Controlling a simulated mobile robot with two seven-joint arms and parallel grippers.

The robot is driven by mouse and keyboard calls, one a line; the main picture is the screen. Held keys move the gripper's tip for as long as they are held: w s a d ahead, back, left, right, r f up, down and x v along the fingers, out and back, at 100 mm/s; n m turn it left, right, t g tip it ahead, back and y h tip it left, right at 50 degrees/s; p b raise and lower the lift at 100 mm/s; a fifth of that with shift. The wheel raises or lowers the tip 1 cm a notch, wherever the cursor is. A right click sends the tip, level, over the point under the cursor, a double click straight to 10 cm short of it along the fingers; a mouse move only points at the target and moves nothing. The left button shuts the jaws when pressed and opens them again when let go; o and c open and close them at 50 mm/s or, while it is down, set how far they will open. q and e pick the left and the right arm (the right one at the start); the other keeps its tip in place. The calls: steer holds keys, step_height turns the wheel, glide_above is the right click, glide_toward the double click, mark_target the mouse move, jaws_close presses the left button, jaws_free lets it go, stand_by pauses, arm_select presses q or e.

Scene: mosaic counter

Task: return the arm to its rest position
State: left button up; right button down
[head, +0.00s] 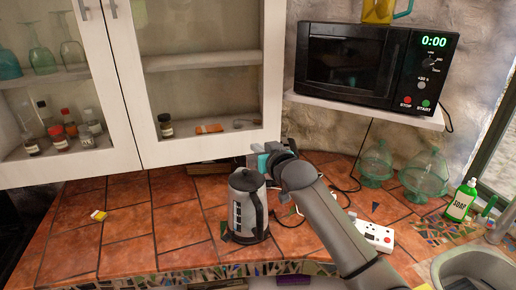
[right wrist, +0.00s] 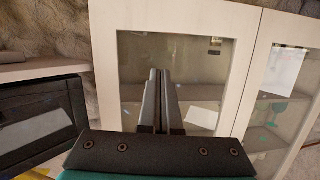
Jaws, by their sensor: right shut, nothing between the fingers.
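My right arm (head: 335,215) reaches in from the lower right of the head view. It extends over the tiled counter, with its right gripper (head: 258,158) just above and behind the kettle, near the bottom edge of the glass-door cabinet. The right gripper's two dark fingers (right wrist: 160,80) lie together in the right wrist view, with nothing between them. They point toward a glass cabinet door (right wrist: 205,70); I cannot tell the exact gap to it. My left gripper is not in view.
A grey kettle (head: 248,205) stands close under the right gripper. A microwave (head: 345,68) sits on a shelf (head: 365,110) at upper right. Glass jars (head: 425,175), a soap bottle (head: 462,200) and a sink (head: 470,262) are at right. The counter's left part (head: 125,225) is mostly clear.

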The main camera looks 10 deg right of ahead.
steer(key=s+a+f+g, duration=0.2)
steer(key=s+f+g, duration=0.4)
steer(key=s+f, duration=1.1)
steer(key=s+d+f+g+h, duration=0.1)
steer(key=s+g, duration=0.2)
steer(key=s, duration=1)
steer(key=s+d+f+g+h, duration=0.1)
steer(key=s+d+f+g, duration=0.1)
steer(key=s, duration=1)
steer(key=s+f+n+g+b, duration=0.2)
steer(key=f+b, duration=1)
steer(key=f, duration=2.3)
steer(key=s+d+f+b, duration=0.1)
steer(key=s+f+b, duration=0.4)
steer(key=s+f, duration=0.3)
steer(key=s+d+f+g+b, duration=0.1)
steer(key=s+f+b, duration=0.4)
steer(key=f, duration=1)
steer(key=s, duration=0.3)
steer(key=shift+s+d+m, duration=0.15)
steer(key=shift+d+m, duration=0.1)
steer(key=shift+m, duration=0.15)
